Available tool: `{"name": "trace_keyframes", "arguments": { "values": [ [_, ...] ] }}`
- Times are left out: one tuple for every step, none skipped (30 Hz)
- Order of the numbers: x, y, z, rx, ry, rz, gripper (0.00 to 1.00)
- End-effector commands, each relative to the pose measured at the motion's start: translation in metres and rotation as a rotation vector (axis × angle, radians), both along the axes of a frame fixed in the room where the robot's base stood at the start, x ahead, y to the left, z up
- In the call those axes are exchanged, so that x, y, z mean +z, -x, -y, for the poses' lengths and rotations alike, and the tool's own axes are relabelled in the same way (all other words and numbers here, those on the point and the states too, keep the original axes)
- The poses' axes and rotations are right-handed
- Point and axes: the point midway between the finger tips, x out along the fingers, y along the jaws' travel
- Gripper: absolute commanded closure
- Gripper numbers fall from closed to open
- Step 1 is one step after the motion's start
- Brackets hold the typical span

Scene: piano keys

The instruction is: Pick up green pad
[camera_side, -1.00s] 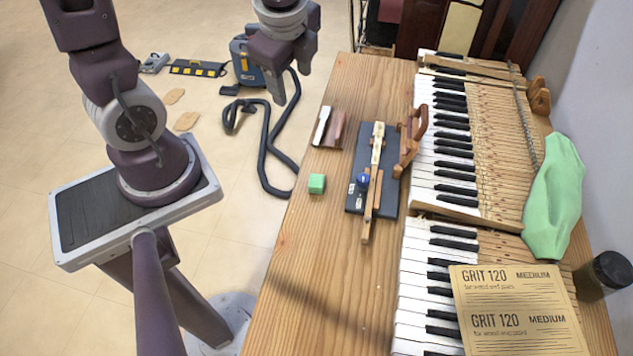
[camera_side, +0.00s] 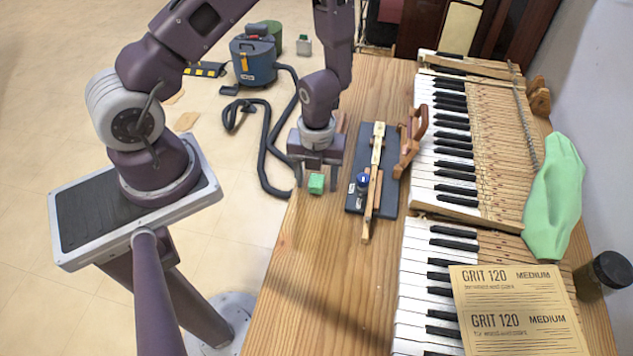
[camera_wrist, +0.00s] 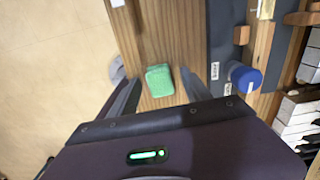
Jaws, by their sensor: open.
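The green pad (camera_side: 316,184) is a small block lying on the wooden bench top, close to its left edge. In the wrist view the green pad (camera_wrist: 160,80) lies between the two fingers, with a gap to each. My gripper (camera_side: 317,180) is open, pointing down over the pad, one finger on each side. In the wrist view my gripper (camera_wrist: 162,92) holds nothing. The far side of the pad is hidden in the side view.
A dark board with a wooden key piece and blue knob (camera_side: 362,180) lies just right of my gripper. Piano keys (camera_side: 440,170) run along the bench's right. Sandpaper sheets (camera_side: 520,310) lie at front right. The bench (camera_side: 320,280) in front is clear.

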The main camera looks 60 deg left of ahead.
Motion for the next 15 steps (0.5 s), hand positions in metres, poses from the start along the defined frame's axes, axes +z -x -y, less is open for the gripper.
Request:
{"name": "trace_keyframes", "arguments": {
  "values": [
    [0.0002, -0.0001, -0.0001, 0.000, 0.000, 0.000, 0.44],
    [0.0003, -0.0001, -0.0001, 0.001, 0.000, 0.000, 0.44],
    [0.0004, -0.0002, -0.0001, 0.001, 0.000, 0.000, 0.44],
    [0.0004, -0.0001, -0.0001, 0.001, -0.001, 0.001, 0.48],
    [0.0005, -0.0002, -0.0001, 0.001, -0.001, 0.001, 0.53],
    [0.0005, -0.0002, -0.0001, 0.001, -0.001, 0.001, 0.61],
    [0.0005, -0.0002, -0.0001, 0.001, -0.001, 0.001, 0.67],
    [0.0006, -0.0002, -0.0001, 0.001, -0.001, 0.001, 0.73],
    [0.0006, -0.0002, -0.0001, 0.001, -0.001, 0.001, 0.81],
    [0.0006, -0.0001, -0.0001, 0.001, -0.001, 0.001, 0.87],
    [0.0006, -0.0001, -0.0001, 0.001, -0.001, 0.001, 0.93],
    [0.0007, -0.0001, -0.0001, 0.001, -0.001, 0.001, 1.00],
    [0.0007, -0.0001, -0.0001, 0.001, -0.001, 0.001, 1.00],
    [0.0007, -0.0001, -0.0001, 0.001, -0.001, 0.001, 1.00],
    [0.0007, -0.0001, -0.0001, 0.001, -0.001, 0.001, 1.00]
  ]
}}
